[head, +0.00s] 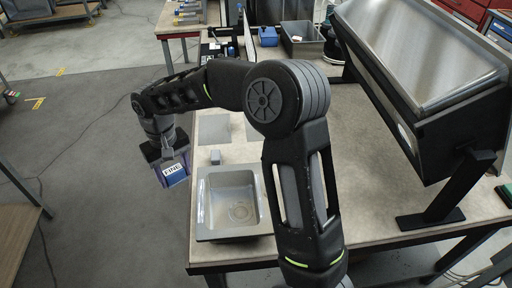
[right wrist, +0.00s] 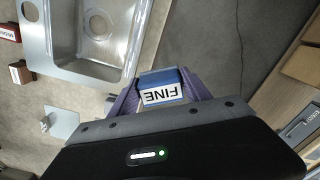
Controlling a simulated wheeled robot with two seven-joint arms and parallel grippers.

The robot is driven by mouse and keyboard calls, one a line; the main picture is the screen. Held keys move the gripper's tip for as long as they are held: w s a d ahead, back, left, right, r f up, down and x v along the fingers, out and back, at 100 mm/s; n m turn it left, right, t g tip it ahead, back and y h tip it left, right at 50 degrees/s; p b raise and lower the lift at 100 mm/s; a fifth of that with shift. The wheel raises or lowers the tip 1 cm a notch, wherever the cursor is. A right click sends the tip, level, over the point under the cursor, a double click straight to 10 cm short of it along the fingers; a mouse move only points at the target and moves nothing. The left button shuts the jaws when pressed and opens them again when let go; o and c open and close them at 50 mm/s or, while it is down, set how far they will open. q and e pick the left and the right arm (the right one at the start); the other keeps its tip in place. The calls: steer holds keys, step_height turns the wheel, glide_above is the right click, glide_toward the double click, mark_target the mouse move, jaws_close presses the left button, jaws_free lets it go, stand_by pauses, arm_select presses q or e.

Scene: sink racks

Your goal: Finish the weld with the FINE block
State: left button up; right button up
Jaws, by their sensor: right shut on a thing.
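The FINE block (head: 173,173) is blue with a white label. My right gripper (head: 167,156) is shut on it, left of the bench's left edge in the head view. The right wrist view also shows the block (right wrist: 163,88) between the purple fingers, its label upside down. A steel sink basin (head: 203,215) with a drain is set in the bench right of the block, and the block is apart from it. The basin also shows in the right wrist view (right wrist: 131,40). I cannot make out a weld. My left gripper is not in view.
The bench top (head: 370,210) is pale. A large tilted steel piece (head: 425,55) stands on a black stand at the right. A grey bin (head: 304,43) and a blue item (head: 268,37) are at the back. A red block (right wrist: 8,33) and a brown block (right wrist: 20,73) lie near the sink.

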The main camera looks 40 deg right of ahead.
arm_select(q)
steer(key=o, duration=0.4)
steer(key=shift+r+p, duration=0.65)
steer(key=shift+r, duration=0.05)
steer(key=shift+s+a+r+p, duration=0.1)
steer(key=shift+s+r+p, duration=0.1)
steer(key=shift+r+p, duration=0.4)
arm_select(e)
steer(key=s+d+r+m, duration=0.1)
steer(key=s+d+m, duration=0.3)
steer(key=d+m, duration=0.3)
steer(key=s+d+r+m, duration=0.1)
steer(key=s+d+m, duration=0.4)
steer(key=d, duration=0.9)
steer(key=m, duration=0.3)
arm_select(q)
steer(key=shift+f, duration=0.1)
